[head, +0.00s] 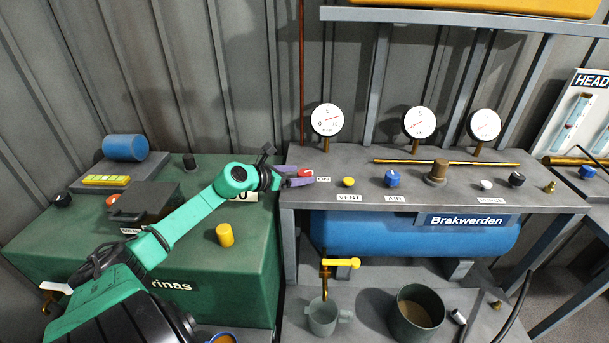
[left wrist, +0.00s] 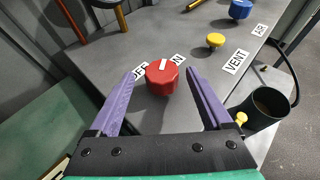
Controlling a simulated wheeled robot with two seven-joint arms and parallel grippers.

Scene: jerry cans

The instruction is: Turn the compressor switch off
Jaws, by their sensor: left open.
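The compressor switch, a red round knob with a white pointer mark (left wrist: 162,78), sits on the grey bench top with an OFF label (left wrist: 140,71) and an ON label (left wrist: 177,59) beside it. The mark lies near the knob's far edge, between the labels; I cannot tell exactly which setting it marks. The knob also shows in the head view (head: 306,173), at the bench's left end. My left gripper (head: 303,177) is open, its purple fingers either side of the knob with gaps in the left wrist view. The OFF label is hidden in the head view. My right gripper is not in view.
A yellow VENT knob (head: 348,182) and a blue AIR knob (head: 392,178) stand right of the switch. A green cabinet (head: 200,270) stands left; a blue tank (head: 400,232) lies below the bench top.

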